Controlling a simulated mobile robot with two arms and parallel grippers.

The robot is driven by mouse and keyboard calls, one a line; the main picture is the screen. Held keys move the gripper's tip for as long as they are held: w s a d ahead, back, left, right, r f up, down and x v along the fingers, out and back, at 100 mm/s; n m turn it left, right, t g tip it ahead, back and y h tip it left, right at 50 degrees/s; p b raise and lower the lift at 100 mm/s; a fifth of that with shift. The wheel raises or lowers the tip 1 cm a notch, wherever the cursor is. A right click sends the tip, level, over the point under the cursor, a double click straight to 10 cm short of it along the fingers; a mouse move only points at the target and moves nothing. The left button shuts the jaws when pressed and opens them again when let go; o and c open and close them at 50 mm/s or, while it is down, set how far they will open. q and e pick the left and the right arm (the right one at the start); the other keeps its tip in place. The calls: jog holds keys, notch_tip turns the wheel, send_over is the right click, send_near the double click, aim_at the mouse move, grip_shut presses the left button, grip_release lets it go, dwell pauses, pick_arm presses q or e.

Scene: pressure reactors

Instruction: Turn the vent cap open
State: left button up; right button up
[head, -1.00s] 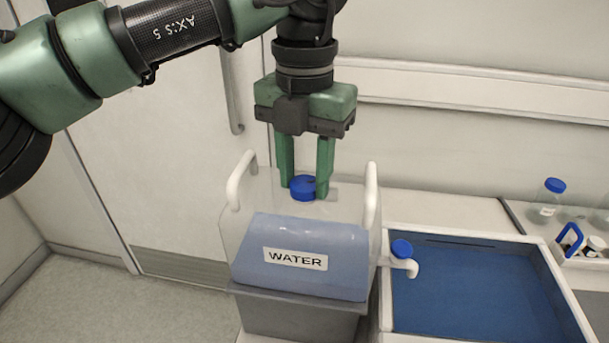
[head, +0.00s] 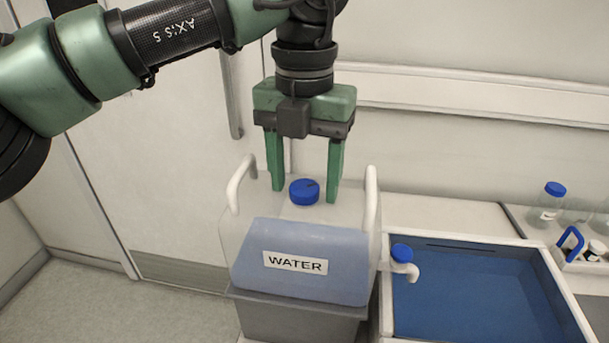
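The vent cap (head: 304,192) is a blue round cap with a dark mark on its top, on top of a translucent water container (head: 345,215) labelled WATER. My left gripper (head: 306,193) points down over the container. Its two green fingers are spread apart, one on each side of the cap, with visible gaps between them and the cap. It holds nothing. My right gripper does not show.
White handles (head: 240,183) rise on both sides of the cap. A blue-capped bottle (head: 552,200) and a small caddy (head: 585,255) stand far right.

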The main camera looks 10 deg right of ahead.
aim_at(305, 187)
pick_arm(q)
notch_tip(305, 187, up, 8)
jog(key=shift+f, duration=0.1)
dwell(0.4)
